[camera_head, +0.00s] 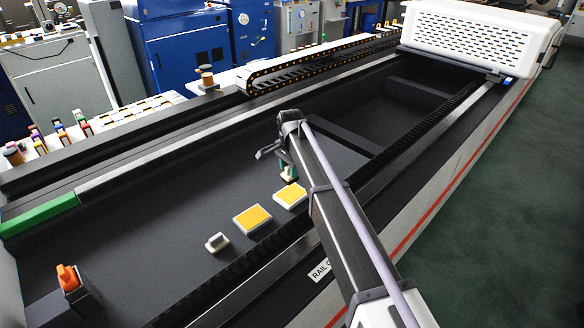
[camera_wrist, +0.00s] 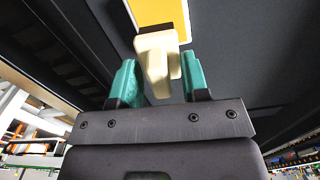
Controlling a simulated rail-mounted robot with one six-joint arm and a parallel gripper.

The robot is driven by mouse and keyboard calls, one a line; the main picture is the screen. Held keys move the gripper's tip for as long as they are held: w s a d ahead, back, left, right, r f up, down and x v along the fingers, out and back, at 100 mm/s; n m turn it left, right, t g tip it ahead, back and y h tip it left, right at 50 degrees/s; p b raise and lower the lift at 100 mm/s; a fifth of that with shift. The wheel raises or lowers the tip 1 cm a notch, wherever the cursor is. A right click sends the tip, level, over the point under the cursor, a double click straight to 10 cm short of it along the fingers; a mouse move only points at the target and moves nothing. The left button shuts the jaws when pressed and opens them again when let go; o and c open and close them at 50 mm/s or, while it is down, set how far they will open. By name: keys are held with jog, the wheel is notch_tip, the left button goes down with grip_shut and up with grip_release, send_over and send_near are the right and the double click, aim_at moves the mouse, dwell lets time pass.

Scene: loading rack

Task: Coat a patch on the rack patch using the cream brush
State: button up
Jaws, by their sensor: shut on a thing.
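The cream brush (camera_wrist: 156,52) is between the teal fingers of my gripper (camera_wrist: 160,76) in the wrist view. My gripper is shut on it. The brush's far end overlaps the edge of a yellow patch with a pale border (camera_wrist: 158,12); I cannot tell whether it touches. In the head view my gripper (camera_head: 289,172) is low over the dark rack bed, at the far edge of the right yellow patch (camera_head: 290,195). The brush is mostly hidden there. Another yellow patch (camera_head: 252,218) lies to the left, nearer the camera.
A small whitish block (camera_head: 217,242) stands on the bed left of the patches. An orange part (camera_head: 68,278) sits on a dark block at lower left. A green bar (camera_head: 40,215) lies on the left rail. The bed between them is clear. A white perforated cover (camera_head: 480,40) spans the far end.

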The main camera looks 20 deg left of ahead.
aim_at(291, 182)
jog(key=shift+w+f+b, duration=0.15)
jog(key=shift+f+b, duration=2.15)
jog(key=shift+f, duration=0.4)
jog(key=shift+f+b, duration=0.5)
notch_tip(291, 182, up, 7)
jog(key=p, duration=0.7)
jog(key=shift+d+r, duration=0.1)
jog(key=shift+r, duration=0.05)
notch_tip(291, 182, down, 6)
jog(key=b, duration=0.6)
jog(key=shift+f, duration=0.2)
jog(key=shift+f+b, duration=0.5)
jog(key=shift+b, duration=0.05)
jog(key=shift+r, duration=0.1)
dwell(0.9)
